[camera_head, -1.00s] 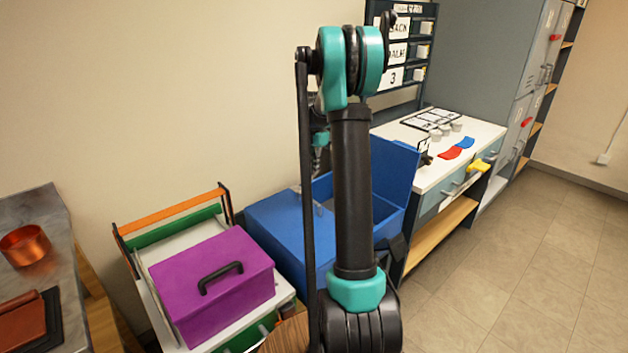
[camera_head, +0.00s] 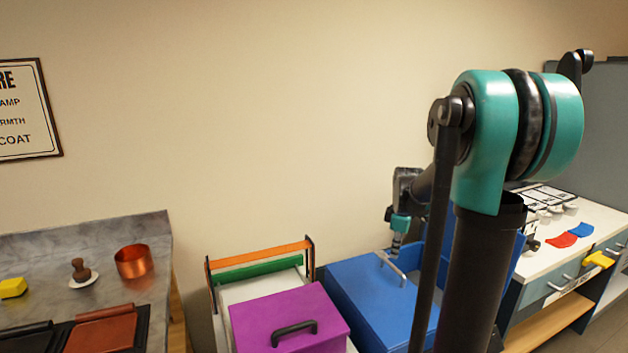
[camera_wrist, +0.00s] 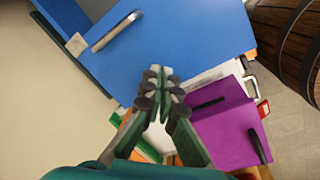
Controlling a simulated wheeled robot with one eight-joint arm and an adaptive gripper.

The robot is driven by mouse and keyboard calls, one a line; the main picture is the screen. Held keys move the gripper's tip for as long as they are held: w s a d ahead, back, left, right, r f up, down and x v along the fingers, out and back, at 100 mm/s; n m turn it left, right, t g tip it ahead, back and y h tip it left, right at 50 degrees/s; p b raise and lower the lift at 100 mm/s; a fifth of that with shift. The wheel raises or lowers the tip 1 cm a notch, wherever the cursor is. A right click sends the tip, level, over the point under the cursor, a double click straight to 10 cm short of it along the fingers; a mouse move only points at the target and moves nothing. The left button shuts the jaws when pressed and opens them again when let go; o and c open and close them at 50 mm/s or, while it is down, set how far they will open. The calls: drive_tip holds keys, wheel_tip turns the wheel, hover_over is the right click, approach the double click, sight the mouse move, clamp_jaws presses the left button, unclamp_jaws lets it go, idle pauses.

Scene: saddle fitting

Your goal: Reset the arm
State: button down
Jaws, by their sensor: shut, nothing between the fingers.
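My arm rises at the right of the head view, with its teal elbow in front of the wall. My gripper (camera_wrist: 160,80) shows in the wrist view with its fingers together and nothing between them. It points down over the place between the blue box (camera_wrist: 200,35) and the purple box (camera_wrist: 225,130). In the head view the blue box (camera_head: 375,300) stands beside the purple box (camera_head: 290,320), partly behind my arm. The gripper's fingertips are small and hard to make out in the head view.
A counter (camera_head: 150,225) at the left holds a copper pot (camera_head: 133,262), a stamp (camera_head: 80,270) and a brown leather piece (camera_head: 100,335). A white bench (camera_head: 590,215) with red and blue pieces stands at the right. A wooden barrel (camera_wrist: 290,40) shows in the wrist view.

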drive_tip(key=s+a+f+m, duration=0.2)
drive_tip(key=s+f+m, duration=0.1)
drive_tip(key=s, duration=0.4)
drive_tip(key=s+a+f+m+t, duration=0.1)
drive_tip(key=s+a+f+m, duration=0.1)
drive_tip(key=s+m, duration=0.3)
drive_tip(key=s+a+f+m+t, duration=0.1)
drive_tip(key=s+f+m, duration=0.3)
drive_tip(key=s, duration=0.6)
drive_tip(key=shift+a+m, duration=0.6)
drive_tip(key=shift+a, duration=0.2)
drive_tip(key=shift+s, duration=0.1)
